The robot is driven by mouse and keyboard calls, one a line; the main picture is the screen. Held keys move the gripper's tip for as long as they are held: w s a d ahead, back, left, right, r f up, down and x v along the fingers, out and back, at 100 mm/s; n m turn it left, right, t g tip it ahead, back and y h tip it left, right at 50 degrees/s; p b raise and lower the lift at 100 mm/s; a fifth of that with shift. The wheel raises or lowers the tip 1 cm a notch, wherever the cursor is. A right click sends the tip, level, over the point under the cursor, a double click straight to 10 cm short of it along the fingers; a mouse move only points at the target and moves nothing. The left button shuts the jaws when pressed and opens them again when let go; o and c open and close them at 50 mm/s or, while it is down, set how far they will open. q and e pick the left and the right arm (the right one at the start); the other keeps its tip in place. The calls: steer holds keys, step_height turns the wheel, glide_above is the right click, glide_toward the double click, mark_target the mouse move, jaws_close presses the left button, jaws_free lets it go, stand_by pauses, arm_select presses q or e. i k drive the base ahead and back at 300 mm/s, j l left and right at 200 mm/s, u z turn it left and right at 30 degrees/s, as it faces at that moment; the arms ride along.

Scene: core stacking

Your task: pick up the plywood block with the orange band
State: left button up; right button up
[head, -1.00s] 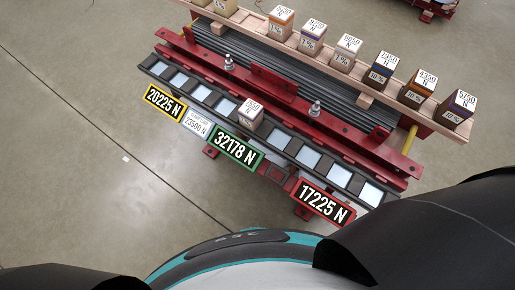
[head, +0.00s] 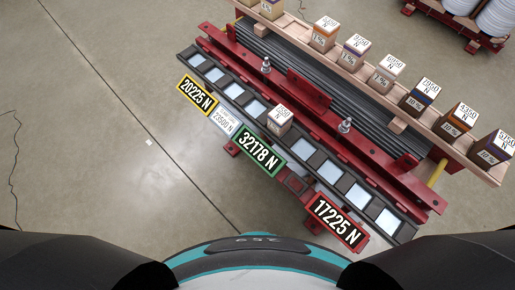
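Several plywood blocks stand in a row on the wooden shelf (head: 408,121) along the back of the red rig. A block with an orange-brown band (head: 457,119), its top reading about 4350 N, stands second from the right end. Another block with an orange-looking band (head: 325,34) stands further left in the row; at this size I cannot tell the two band colours apart surely. Neither of my grippers shows; only dark parts of my arms are at the bottom corners.
One block (head: 279,119) sits on the front rail of lit square pads (head: 304,150). Number signs, yellow, green and red (head: 338,221), line the rail's front. Two upright bolts (head: 345,126) rise from the red beam. A red stand with white spools (head: 497,18) is at top right.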

mark_target(325, 31)
steer(key=k+l+z, duration=0.1)
steer(key=k+z, duration=0.2)
steer(key=z, duration=0.2)
steer(key=k+l+z, duration=0.2)
steer(key=z, duration=0.3)
